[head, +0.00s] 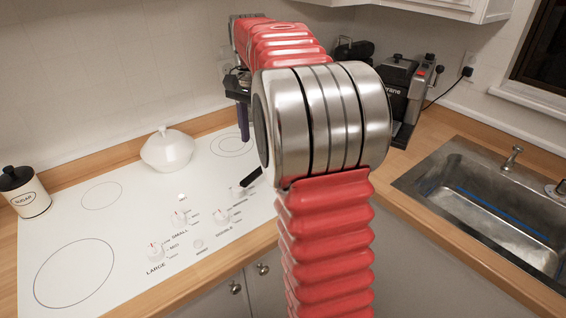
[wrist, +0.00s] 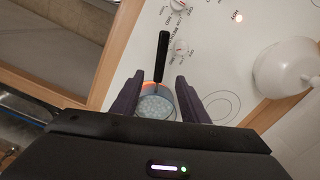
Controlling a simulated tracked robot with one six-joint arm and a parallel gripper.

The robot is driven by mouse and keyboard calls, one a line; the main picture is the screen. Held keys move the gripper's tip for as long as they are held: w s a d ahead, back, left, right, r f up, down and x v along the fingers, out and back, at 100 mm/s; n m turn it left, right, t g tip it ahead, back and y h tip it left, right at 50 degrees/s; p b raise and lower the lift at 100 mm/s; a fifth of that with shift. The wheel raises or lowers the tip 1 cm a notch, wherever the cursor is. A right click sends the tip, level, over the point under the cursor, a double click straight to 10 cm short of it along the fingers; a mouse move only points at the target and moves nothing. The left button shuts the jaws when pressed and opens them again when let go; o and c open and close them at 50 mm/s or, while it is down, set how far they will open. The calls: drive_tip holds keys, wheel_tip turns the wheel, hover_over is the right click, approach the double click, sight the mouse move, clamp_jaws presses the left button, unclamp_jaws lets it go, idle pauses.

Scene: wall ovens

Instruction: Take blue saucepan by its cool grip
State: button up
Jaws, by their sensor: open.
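The blue saucepan (wrist: 155,103) sits on the white cooktop, seen from above in the wrist view. Its inside looks pale and bubbly, with an orange band at the rim on the handle side. Its long black handle (wrist: 162,56) points away from my gripper. My gripper (wrist: 159,77) is open and empty, its two purple fingers on either side of the pan and the handle's root in the picture. How high the fingers are above it I cannot tell. In the head view only the handle tip (head: 251,177) shows; my arm hides the pan. One purple finger (head: 243,121) points down there.
A lidded white pot (head: 168,150) stands on the cooktop (head: 125,215), also in the wrist view (wrist: 286,66). Several knobs line the front. A sugar canister (head: 25,192) is at left, a coffee machine (head: 405,88) at back, a sink (head: 495,205) at right.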

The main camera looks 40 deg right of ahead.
sight(257, 171)
drive_tip(key=shift+f, duration=4.3)
drive_tip(key=shift+a+f, duration=0.15)
drive_tip(key=shift+f, duration=2.45)
drive_tip(key=shift+c, duration=0.2)
clamp_jaws()
drive_tip(key=shift+r, duration=0.1)
